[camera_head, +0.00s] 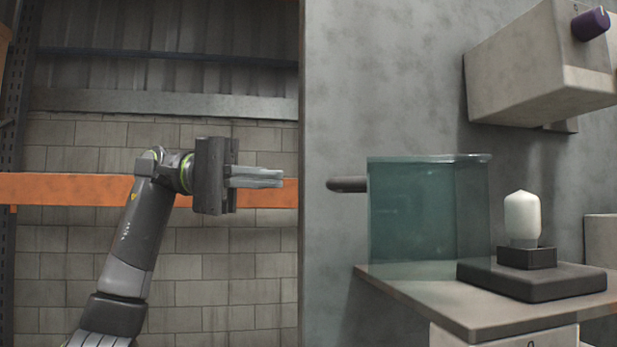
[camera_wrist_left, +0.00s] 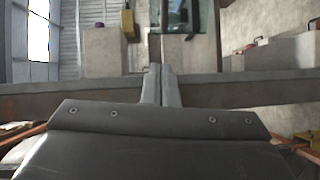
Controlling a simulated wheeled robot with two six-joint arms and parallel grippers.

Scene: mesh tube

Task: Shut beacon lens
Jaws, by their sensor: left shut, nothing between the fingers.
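The beacon lens (camera_head: 415,215) is a translucent teal cover with a dark rounded handle (camera_head: 347,184) on its left. It stands to the left of a white bulb (camera_head: 522,215) on a black base (camera_head: 530,278), so the bulb is uncovered. My left gripper (camera_head: 282,178) is shut and empty, pointing right, with a gap between its fingertips and the handle. Its fingers (camera_wrist_left: 160,70) also show in the left wrist view, with a greenish glass piece (camera_wrist_left: 207,20) near the top that looks like the lens. My right gripper is not in view.
The lens and base rest on a shelf (camera_head: 470,314) against a grey wall (camera_head: 390,80). A beige box (camera_head: 540,65) with a purple knob (camera_head: 590,24) juts out above right. An orange beam (camera_head: 70,188) runs behind my left arm. The space between gripper and handle is clear.

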